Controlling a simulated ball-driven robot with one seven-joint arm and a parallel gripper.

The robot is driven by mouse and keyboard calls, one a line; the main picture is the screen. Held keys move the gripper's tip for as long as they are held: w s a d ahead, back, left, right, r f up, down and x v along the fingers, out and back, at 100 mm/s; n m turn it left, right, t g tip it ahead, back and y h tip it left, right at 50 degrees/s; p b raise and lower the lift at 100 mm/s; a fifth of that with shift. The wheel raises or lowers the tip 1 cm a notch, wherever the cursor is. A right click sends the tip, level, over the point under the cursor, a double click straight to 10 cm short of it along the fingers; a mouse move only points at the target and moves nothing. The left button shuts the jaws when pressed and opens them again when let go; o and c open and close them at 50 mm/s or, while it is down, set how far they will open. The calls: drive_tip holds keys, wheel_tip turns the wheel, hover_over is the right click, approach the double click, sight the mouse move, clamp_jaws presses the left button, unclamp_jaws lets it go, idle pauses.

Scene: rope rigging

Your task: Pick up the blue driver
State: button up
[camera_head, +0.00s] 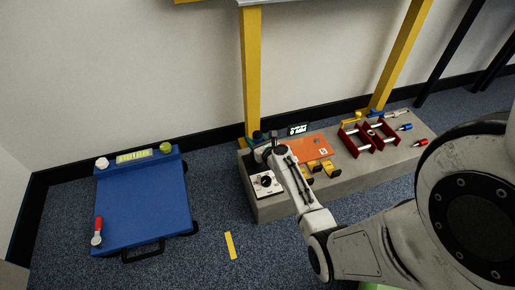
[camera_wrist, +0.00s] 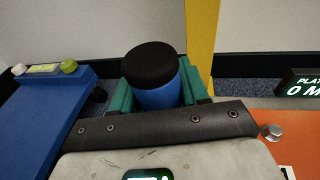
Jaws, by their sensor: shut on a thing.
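The blue driver (camera_wrist: 158,96) is an upright blue cylinder with a wide black top in the wrist view. It stands between the green fingers of my gripper (camera_wrist: 160,88), which is shut on it. Its lower part is hidden behind the dark edge of my gripper. In the head view my gripper (camera_head: 262,146) is at the left end of the grey bench block, near the foot of a yellow post, and the driver is too small and covered to make out clearly.
The grey block (camera_head: 345,183) bears an orange plate (camera_head: 305,147), a white dial box (camera_head: 265,184), red frames (camera_head: 368,137) and small tools with blue (camera_head: 404,127) and red (camera_head: 420,143) ends. A blue case (camera_head: 145,205) lies left. Yellow posts (camera_head: 251,80) rise behind.

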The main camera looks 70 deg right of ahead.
drive_tip(key=shift+c, duration=1.2)
drive_tip(key=shift+r, duration=0.1)
drive_tip(key=shift+r, duration=0.1)
